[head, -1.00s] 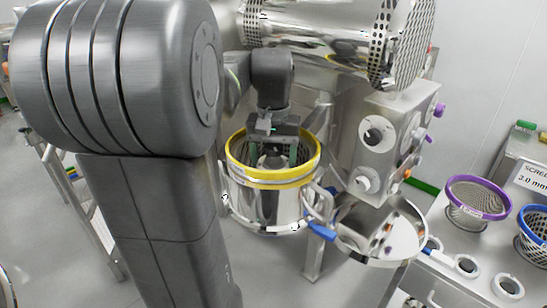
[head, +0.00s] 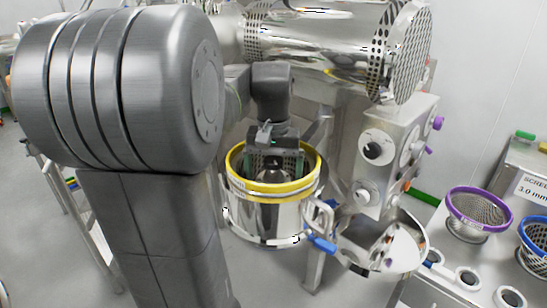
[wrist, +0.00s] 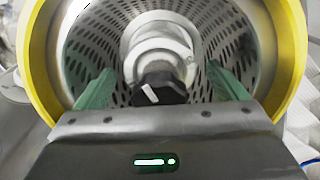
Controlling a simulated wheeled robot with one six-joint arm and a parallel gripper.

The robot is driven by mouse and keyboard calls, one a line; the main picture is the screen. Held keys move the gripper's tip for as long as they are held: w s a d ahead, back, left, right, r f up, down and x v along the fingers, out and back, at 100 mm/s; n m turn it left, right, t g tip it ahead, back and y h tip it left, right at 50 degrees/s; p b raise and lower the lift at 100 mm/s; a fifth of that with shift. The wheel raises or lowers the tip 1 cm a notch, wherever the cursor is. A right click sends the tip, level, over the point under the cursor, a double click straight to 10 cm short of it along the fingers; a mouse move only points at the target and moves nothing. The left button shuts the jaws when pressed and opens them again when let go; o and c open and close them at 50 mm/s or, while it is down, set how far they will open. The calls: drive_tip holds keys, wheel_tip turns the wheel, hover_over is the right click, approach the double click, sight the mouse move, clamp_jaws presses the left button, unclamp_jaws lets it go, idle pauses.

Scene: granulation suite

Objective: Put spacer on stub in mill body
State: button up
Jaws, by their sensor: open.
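The mill body (head: 268,215) is a shiny steel drum with a yellow ring (head: 235,175) at its mouth. In the wrist view, the yellow ring (wrist: 290,60) surrounds a perforated screen basket (wrist: 210,35). A stub (wrist: 155,35) stands in its middle, with a pale ring-shaped piece (wrist: 180,60) around it and a black cap (wrist: 165,95) with a white mark at the near end. I cannot tell for certain whether the pale ring is the spacer. My gripper (head: 279,158) is open at the drum's mouth. Its green fingers (wrist: 160,88) stand apart on either side of the black cap.
A steel cylinder (head: 325,40) with perforated end lies behind and above. A control box (head: 392,150) with knobs stands right. An open steel lid (head: 395,245) hangs beside the drum. Screens with purple (head: 480,208) and blue rims and white rings (head: 467,277) sit on the right bench.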

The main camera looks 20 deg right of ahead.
wheel_tip(320, 180, up, 14)
drive_tip(key=shift+f, duration=0.25)
drive_tip(key=shift+f, duration=0.15)
idle(0.5)
wheel_tip(320, 180, down, 14)
drive_tip(key=shift+r, duration=0.2)
drive_tip(key=shift+r, duration=0.15)
idle(0.6)
